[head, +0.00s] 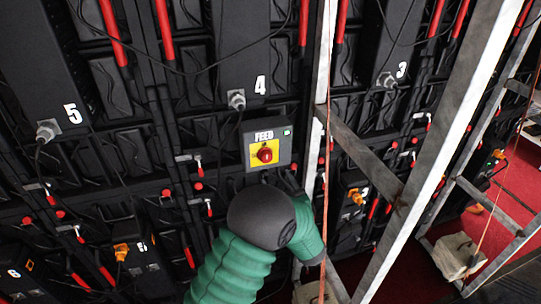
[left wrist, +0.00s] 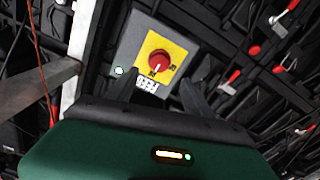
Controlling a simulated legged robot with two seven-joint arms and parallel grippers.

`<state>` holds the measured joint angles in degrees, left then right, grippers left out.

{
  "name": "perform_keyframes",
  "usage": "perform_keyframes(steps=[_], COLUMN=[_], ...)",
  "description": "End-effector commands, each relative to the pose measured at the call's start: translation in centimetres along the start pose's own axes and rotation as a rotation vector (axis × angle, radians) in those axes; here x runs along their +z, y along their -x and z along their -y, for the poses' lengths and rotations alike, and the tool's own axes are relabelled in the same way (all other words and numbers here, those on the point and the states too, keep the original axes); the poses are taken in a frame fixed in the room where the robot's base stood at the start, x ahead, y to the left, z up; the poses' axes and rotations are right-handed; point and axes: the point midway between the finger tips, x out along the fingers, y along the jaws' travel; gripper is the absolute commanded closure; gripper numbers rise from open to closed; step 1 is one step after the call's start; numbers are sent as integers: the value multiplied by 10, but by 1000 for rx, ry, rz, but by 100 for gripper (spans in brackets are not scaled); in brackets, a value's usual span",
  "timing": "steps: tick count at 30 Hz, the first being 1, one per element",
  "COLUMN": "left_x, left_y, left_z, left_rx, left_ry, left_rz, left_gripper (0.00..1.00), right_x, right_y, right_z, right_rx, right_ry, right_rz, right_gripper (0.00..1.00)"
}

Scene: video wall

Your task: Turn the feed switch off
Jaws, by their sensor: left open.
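The feed switch is a red rotary knob (head: 265,154) on a yellow plate, on a grey box (head: 284,141) labelled FEED. A small green light shows at the box's upper right in the head view. In the left wrist view the knob (left wrist: 159,60) stands just beyond my left gripper (left wrist: 160,88). Its two dark fingers are apart, pointing toward the box, with nothing between them. The fingers do not appear to touch the knob. In the head view my green forearm and grey wrist hide most of the gripper below the box. The knob's exact setting is hard to read. My right gripper is not in view.
Black panel backs with cables, red handles and numbered units (head: 72,115) surround the box. A pale metal upright (head: 322,80) stands close to its right, with a diagonal brace (head: 362,150) beyond. A pale block (head: 455,255) rests on the red floor at right.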

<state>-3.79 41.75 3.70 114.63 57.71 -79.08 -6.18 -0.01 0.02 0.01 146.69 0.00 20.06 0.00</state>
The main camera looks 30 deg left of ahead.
Motion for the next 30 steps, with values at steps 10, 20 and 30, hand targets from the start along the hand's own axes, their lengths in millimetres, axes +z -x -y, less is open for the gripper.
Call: perform_keyframes(steps=[10,20,30], left_x=[-3,0,0], left_y=[-86,-110,-109], left_z=[-1,-1,-1], left_rx=[0,2,2], left_ry=[0,0,0], left_rz=[0,1,1], left_gripper=[40,40,68], right_x=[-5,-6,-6], right_y=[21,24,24], right_z=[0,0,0], right_rx=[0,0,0], right_ry=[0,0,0], right_rz=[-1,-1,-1], right_gripper=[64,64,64])
